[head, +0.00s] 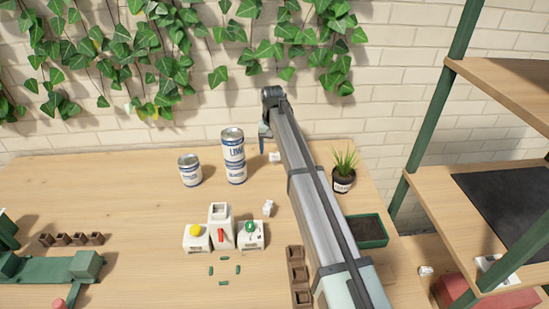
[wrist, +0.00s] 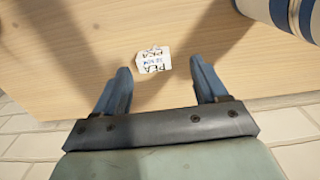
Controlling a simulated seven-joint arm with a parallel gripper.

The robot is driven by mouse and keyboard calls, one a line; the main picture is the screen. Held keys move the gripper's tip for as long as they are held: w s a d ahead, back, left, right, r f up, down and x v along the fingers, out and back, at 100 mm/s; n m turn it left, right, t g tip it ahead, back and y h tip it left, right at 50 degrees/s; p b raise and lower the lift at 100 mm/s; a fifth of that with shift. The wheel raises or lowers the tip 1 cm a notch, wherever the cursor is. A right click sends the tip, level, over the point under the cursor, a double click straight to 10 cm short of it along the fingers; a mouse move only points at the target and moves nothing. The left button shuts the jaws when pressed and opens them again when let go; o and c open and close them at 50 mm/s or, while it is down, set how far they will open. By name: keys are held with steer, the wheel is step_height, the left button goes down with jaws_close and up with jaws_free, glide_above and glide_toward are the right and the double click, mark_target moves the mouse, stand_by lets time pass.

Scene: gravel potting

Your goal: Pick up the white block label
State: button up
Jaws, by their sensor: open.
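A small white block label (wrist: 153,60) with dark and coloured print lies on the wooden table. In the wrist view it sits between and slightly beyond my fingertips, with gaps on both sides. In the head view a white block (head: 275,157) lies beside my gripper (head: 265,138), right of the stacked cans. My gripper (wrist: 160,70) is open and empty, with blue fingers, pointing at the label. In the head view the arm hides part of the gripper. Another small white block (head: 268,207) lies nearer the front, and one (head: 425,270) lies at the right.
Stacked cans (head: 233,157) stand close to the gripper, and a can edge (wrist: 256,9) shows in the wrist view. A single can (head: 190,170) is further left. A potted plant (head: 343,180) and green tray (head: 367,231) are right. White dispensers (head: 220,237) stand in front.

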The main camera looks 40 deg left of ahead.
mark_target(275, 154)
steer(key=shift+d+f, duration=0.25)
steer(key=shift+f, duration=1.1)
steer(key=shift+d+f, duration=0.2)
steer(key=shift+f, duration=1.1)
steer(key=shift+c, duration=0.4)
steer(key=c, duration=1)
steer(key=shift+o, duration=0.2)
